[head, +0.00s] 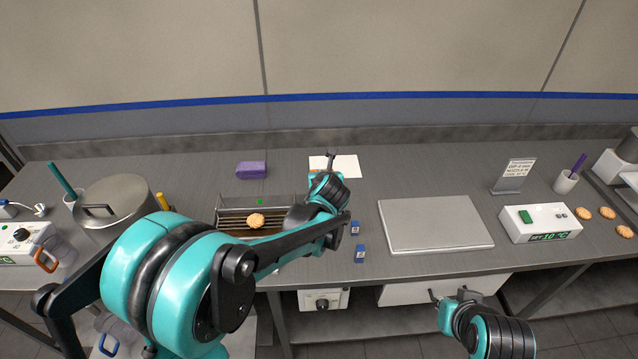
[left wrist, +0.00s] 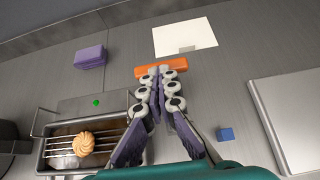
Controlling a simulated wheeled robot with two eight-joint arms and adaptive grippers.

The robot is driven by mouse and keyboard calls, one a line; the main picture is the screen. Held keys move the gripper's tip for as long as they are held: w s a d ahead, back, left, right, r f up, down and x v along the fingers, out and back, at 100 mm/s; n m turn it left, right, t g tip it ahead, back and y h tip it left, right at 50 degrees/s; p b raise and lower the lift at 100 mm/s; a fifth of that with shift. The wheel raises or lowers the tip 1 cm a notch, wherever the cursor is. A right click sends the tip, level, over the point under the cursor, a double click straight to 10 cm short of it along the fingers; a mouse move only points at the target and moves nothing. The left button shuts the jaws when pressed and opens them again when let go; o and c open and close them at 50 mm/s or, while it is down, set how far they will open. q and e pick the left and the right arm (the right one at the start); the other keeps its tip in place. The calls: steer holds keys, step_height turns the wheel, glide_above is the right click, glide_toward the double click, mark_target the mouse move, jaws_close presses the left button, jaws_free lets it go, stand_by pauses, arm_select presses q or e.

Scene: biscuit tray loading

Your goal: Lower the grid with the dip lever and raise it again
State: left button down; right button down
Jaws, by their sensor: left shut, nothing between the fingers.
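The dip tank (head: 229,202) holds a wire grid (left wrist: 60,152) with one round biscuit (head: 256,220) on it. The biscuit also shows in the left wrist view (left wrist: 84,146). An orange lever handle (left wrist: 161,69) lies just beyond my left fingertips in the left wrist view. In the head view my left gripper (head: 331,160) is to the right of the tank, mostly hiding the handle. My left gripper is shut and empty, its tips at or close to the handle; contact is unclear. My right gripper (head: 450,297) is empty in front of the counter, fingers apart.
A purple block (head: 251,169) and a white sheet (head: 345,165) lie behind. A lidded pot (head: 112,202) stands at left, a temperature display box (head: 540,222) at right.

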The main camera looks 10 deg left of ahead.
arm_select(q)
steer(key=w, duration=0.2)
steer(key=w+a+r, duration=0.1)
steer(key=shift+w+r, duration=0.1)
steer(key=shift+w, duration=0.1)
steer(key=shift+w+a+r, duration=0.1)
steer(key=shift+w+a, duration=0.05)
steer(key=shift+w, duration=0.3)
steer(key=shift+w+a+r, duration=0.1)
steer(key=shift+w, duration=0.35)
steer(key=shift+w+r, duration=0.1)
steer(key=shift+w, duration=0.1)
